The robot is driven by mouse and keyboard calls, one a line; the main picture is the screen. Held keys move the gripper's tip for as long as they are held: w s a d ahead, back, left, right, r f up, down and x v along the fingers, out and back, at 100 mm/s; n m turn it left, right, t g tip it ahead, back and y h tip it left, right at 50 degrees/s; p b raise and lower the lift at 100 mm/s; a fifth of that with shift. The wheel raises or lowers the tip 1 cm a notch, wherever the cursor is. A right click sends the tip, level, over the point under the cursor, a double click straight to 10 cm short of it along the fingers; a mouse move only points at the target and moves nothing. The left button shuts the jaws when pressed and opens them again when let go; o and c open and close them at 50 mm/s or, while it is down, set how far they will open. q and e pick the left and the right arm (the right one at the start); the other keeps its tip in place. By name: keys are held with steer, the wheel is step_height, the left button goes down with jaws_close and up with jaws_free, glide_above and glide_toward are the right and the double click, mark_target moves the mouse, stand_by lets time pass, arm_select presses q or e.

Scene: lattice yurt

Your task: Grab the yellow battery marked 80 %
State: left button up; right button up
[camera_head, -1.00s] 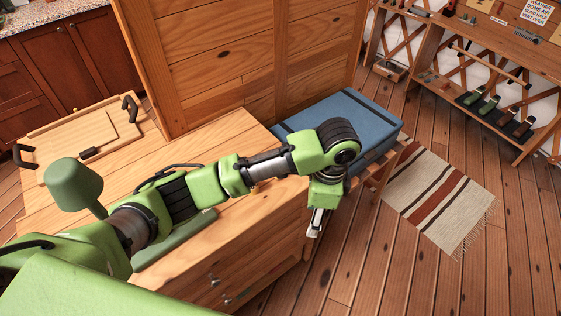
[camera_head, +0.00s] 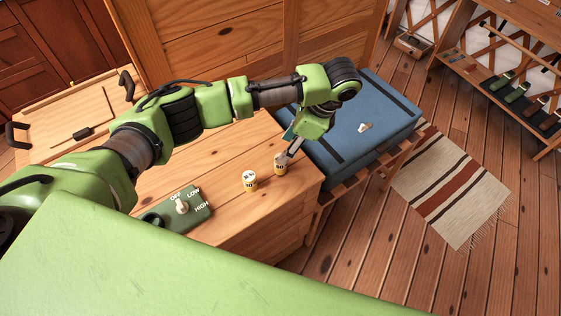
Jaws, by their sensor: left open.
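Two small yellow batteries with white markings stand upright on the wooden cabinet top (camera_head: 222,232). The left battery (camera_head: 249,182) stands in the clear, its pale top visible. The right battery (camera_head: 280,164) stands near the cabinet's right edge. Their markings are too small for me to read which is 80 %. My left gripper (camera_head: 291,149) is open and points down beside the right battery, its fingers partly overlapping it in the view. I cannot tell if they touch it. My right gripper is not in view.
A green switch panel (camera_head: 199,210) marked OFF, LOW and HIGH lies left of the batteries. A blue padded box (camera_head: 385,110) with a small pale object (camera_head: 365,127) on it stands to the right. A tall wooden panel (camera_head: 210,40) rises behind. A striped rug (camera_head: 455,185) lies on the floor.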

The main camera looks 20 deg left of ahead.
arm_select(q)
steer(key=shift+s+a+f+p, duration=0.2)
steer(key=shift+f+p, duration=0.2)
steer(key=shift+f, duration=0.15)
steer(key=shift+s+a+f+p, duration=0.1)
steer(key=shift+s+f+p, duration=0.05)
steer(key=shift+f+p, duration=0.3)
steer(key=shift+p+x, duration=0.3)
steer(key=shift+x, duration=0.95)
steer(key=shift+s+a+f, duration=0.1)
steer(key=shift+f, duration=0.45)
steer(key=c, duration=1.2)
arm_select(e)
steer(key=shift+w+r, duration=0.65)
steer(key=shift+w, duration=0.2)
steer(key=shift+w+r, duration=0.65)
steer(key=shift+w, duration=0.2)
